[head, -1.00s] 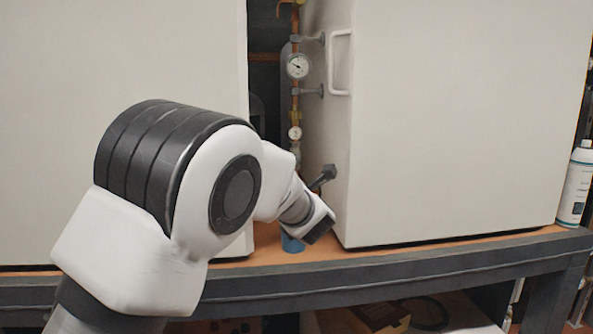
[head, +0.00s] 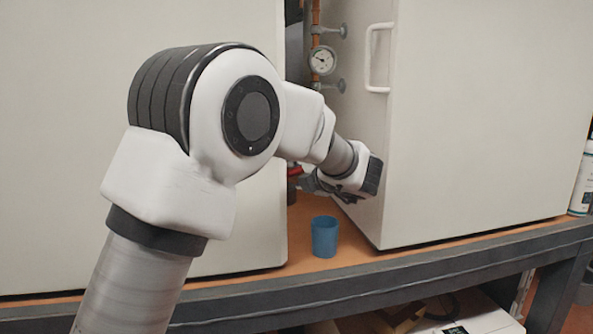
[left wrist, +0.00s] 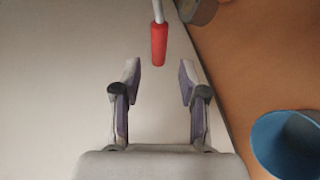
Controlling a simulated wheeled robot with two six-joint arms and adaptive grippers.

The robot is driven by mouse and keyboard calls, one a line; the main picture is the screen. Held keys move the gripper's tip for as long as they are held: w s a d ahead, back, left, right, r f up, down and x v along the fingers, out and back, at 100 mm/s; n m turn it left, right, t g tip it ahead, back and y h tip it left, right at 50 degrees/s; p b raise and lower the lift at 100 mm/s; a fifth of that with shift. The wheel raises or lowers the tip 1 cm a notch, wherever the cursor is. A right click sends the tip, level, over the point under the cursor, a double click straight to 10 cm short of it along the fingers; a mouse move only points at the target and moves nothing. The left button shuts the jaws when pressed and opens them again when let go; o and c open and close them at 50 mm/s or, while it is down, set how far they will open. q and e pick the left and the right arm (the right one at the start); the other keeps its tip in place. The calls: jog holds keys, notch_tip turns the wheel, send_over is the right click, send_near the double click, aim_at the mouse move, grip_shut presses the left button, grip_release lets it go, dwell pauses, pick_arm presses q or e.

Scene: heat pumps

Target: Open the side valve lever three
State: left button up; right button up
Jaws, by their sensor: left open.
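A red-handled lever (left wrist: 158,44) shows at the top middle of the left wrist view, ahead of the gap between my fingers. Its red end also shows in the head view (head: 294,171), partly hidden by my arm. My left gripper (left wrist: 158,75) is open and empty, with one finger to each side of the gap. The lever's grip lies just beyond the fingertips, apart from them. In the head view my left gripper (head: 312,182) is mostly hidden behind its wrist, in the gap between two white cabinets. My right gripper is not in view. No lever number can be read.
A blue cup (head: 325,237) stands on the orange shelf below my gripper; it also shows in the left wrist view (left wrist: 285,145). White cabinets (head: 480,130) wall both sides. A gauge (head: 323,60) on copper piping and a white handle (head: 378,58) are above.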

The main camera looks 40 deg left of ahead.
aim_at(292, 174)
pick_arm(q)
jog(key=x, duration=0.2)
jog(key=p+x, duration=0.1)
jog(key=x, duration=0.2)
jog(key=shift+s+a, duration=0.2)
jog(key=shift+d, duration=0.3)
jog(key=shift+d+r, duration=0.1)
grip_shut()
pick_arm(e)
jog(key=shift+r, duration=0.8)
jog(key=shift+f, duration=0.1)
